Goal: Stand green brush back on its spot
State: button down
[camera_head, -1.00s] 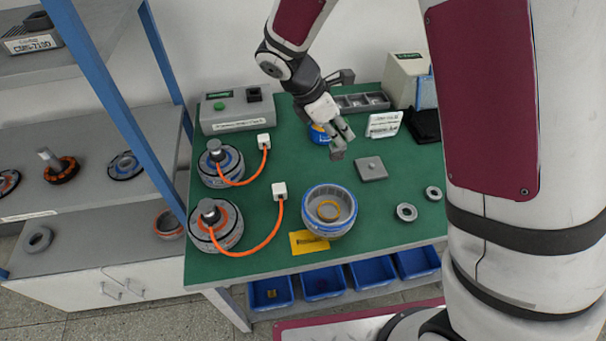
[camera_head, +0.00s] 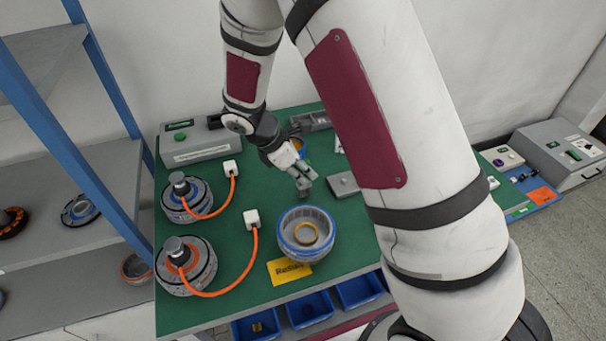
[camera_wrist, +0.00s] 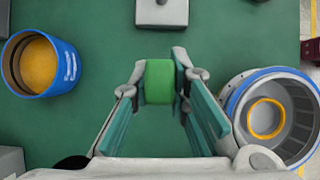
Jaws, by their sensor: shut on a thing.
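The green brush (camera_wrist: 159,82) shows as a green block between the fingers of my gripper (camera_wrist: 160,88) in the wrist view. The fingers are shut on it, one on each side. In the head view my gripper (camera_head: 304,188) points down over the green bench mat, left of a grey square block (camera_head: 343,185) with a small knob. That block also shows beyond the fingertips in the wrist view (camera_wrist: 162,12). I cannot make out the brush in the head view, nor whether it touches the mat.
A blue tub with orange contents (camera_wrist: 40,62) stands left of my gripper in the wrist view. A blue-rimmed round housing (camera_head: 307,233) is near the front, by a yellow card (camera_head: 289,271). Two motors with orange cables (camera_head: 186,262) are at left.

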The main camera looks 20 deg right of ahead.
jog(key=shift+f, duration=0.65)
jog(key=shift+f, duration=0.1)
jog(key=c, duration=1.5)
grip_release()
jog(key=shift+c, duration=0.2)
